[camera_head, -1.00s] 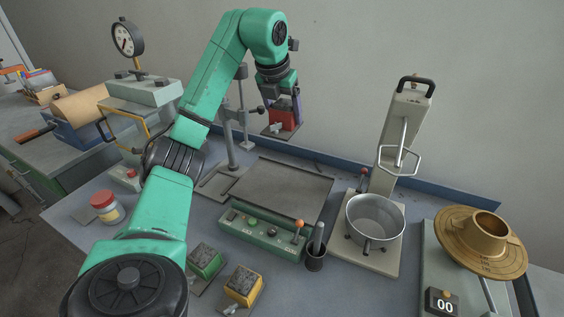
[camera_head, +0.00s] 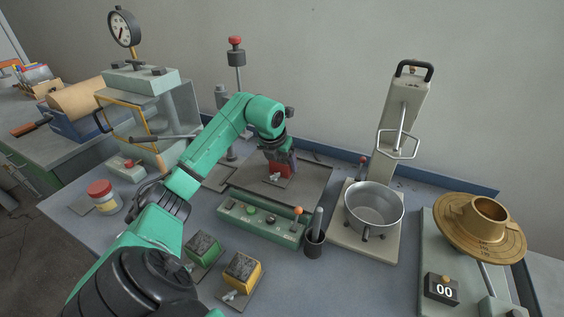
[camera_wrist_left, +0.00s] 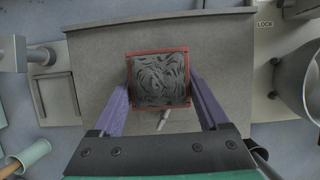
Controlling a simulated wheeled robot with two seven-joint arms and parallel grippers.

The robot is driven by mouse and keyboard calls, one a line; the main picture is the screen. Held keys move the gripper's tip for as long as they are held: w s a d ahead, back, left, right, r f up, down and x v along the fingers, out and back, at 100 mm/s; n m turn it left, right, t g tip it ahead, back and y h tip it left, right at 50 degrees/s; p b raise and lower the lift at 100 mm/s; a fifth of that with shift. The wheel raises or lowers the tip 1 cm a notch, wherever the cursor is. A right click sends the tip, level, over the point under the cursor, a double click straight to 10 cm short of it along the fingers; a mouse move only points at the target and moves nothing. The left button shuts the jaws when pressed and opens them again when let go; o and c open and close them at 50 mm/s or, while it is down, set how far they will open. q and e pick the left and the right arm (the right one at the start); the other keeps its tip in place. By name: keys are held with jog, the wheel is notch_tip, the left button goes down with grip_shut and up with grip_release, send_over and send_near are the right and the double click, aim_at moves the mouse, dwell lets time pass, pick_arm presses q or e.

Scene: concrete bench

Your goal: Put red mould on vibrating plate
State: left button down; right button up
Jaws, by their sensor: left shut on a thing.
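The red mould (camera_head: 280,169), filled with dark grey mix, is over the middle of the flat grey vibrating plate (camera_head: 312,183). My left gripper (camera_head: 278,157) comes down from above and is shut on it. In the left wrist view the mould's red rim and grey filling (camera_wrist_left: 158,80) lie between the two purple fingers, with the vibrating plate (camera_wrist_left: 225,60) all around below. The mould is upright, at or just above the plate; I cannot tell whether its base touches. My right gripper is not in view.
A green mould (camera_head: 202,248) and a yellow mould (camera_head: 242,270) stand at the front. The plate's control box (camera_head: 262,222) has an orange-knobbed lever. A black cup (camera_head: 315,241), a mixer bowl (camera_head: 374,210) and a brass cone table (camera_head: 480,232) are to the right.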

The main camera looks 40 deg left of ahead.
pick_arm(q)
grip_release()
jog(key=shift+r, duration=0.1)
jog(key=v, duration=1.2)
jog(key=shift+b, duration=0.35)
jog(key=shift+s, duration=0.1)
